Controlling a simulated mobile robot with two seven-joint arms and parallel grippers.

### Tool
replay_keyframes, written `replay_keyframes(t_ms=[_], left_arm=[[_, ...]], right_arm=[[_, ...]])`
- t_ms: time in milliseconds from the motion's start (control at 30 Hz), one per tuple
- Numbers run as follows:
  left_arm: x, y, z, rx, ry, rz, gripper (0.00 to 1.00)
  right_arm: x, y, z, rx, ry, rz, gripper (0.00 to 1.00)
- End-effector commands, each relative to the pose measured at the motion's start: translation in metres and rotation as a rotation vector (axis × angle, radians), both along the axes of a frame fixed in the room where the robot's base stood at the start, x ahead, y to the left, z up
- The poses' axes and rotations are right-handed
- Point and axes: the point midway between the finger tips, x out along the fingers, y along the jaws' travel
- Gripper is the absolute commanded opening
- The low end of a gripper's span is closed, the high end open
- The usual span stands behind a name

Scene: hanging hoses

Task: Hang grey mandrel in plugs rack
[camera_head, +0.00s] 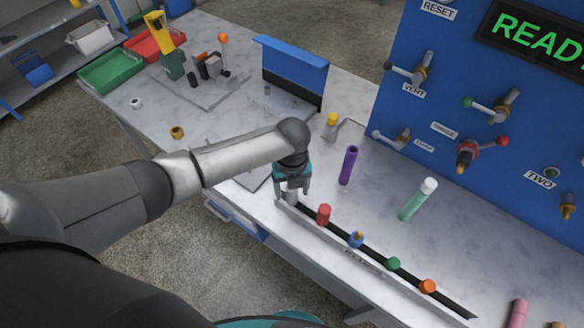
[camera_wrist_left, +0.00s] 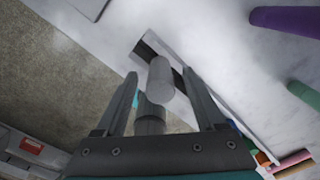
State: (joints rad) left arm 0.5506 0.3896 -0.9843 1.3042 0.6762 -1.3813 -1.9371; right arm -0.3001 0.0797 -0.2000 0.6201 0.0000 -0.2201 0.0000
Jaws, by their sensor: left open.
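The grey mandrel (camera_wrist_left: 160,78) is a light grey cylinder between the fingers of my left gripper in the left wrist view. In the head view it is mostly hidden by the gripper. The plugs rack (camera_head: 350,258) is a long light rail with a black slot along the table's front edge. The mandrel is at the rack's left end, over or in the slot; its seating cannot be told. My left gripper (camera_head: 290,190) points down there, with open fingers (camera_wrist_left: 160,75) on either side of the mandrel. My right gripper is not in view.
Red (camera_head: 323,214), blue (camera_head: 356,239), green (camera_head: 393,263) and orange (camera_head: 428,286) plugs sit along the rack. A blue panel (camera_head: 440,90) with valves rises at the back right.

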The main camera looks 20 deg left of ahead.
Motion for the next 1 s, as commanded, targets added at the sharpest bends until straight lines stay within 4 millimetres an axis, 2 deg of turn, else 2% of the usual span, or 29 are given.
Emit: replay_keyframes(t_ms=[400,600,767,1000], left_arm=[[0.001,0.0,0.088,0.0,-0.007,-0.003,0.71],[0.001,0.0,0.122,0.0,-0.004,-0.002,0.71],[0.001,0.0,0.134,0.001,-0.003,-0.001,0.71],[0.0,0.0,0.137,0.0,-0.001,-0.001,0.71]], right_arm=[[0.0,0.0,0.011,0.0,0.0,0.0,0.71],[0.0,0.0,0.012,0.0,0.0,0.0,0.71],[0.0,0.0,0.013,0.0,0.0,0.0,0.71],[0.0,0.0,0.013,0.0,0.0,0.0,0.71]])
